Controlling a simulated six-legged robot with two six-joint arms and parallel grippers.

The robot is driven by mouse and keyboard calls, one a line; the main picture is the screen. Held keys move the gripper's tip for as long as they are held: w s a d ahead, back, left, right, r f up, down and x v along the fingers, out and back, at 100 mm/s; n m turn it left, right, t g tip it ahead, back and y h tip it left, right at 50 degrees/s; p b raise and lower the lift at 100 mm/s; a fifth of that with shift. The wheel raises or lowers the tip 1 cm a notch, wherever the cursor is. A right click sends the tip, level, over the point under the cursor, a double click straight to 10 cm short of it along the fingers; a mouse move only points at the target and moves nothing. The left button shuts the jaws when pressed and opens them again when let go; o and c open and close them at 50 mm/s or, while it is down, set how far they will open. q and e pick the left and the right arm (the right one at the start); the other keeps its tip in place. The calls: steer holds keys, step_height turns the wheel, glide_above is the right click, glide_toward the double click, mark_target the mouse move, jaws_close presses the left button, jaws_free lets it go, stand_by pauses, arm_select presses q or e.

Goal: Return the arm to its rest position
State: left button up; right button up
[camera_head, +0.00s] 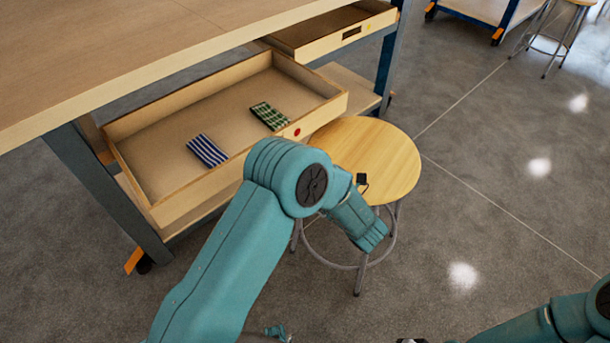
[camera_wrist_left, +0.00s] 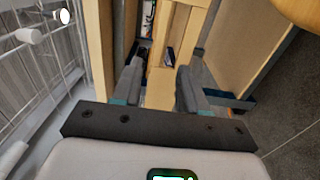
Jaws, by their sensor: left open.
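My left arm (camera_head: 225,255) rises from the bottom of the head view. It bends at the elbow in front of the open drawer and the stool, and its forearm (camera_head: 355,217) points down to the right. My left gripper (camera_wrist_left: 158,88) shows in the left wrist view with its two fingers apart and nothing between them. In the head view I cannot clearly make out its fingers. My right arm (camera_head: 545,325) shows only in part at the bottom right, and its gripper is not seen.
An open drawer (camera_head: 132,167) under the workbench (camera_head: 120,50) holds a blue striped cloth (camera_head: 207,150) and a green checked cloth (camera_head: 269,116). Another drawer (camera_head: 335,35) is open behind. A wooden stool (camera_head: 385,150) stands close behind my forearm.

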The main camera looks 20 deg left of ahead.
arm_select(q)
steer(key=shift+v, duration=0.95)
steer(key=s+a+f+n+g+h, duration=0.3)
steer(key=s+f+n+g+h, duration=0.45)
steer(key=s+f, duration=0.65)
steer(key=s+d+f+n+g+h, duration=0.1)
steer(key=s+d+f+n+h, duration=0.45)
steer(key=n, duration=0.65)
steer(key=s+d+f+n+g+h, duration=0.2)
steer(key=s+d+n+h, duration=0.6)
steer(key=n, duration=0.4)
steer(key=w+a+r+n+t+p, duration=0.1)
steer(key=w+r+n+t+p, duration=0.3)
steer(key=r+n+p, duration=0.7)
step_height(320, 180, up, 4)
steer(key=p, duration=0.4)
steer(key=shift+w+p, duration=0.2)
steer(key=shift+p, duration=0.15)
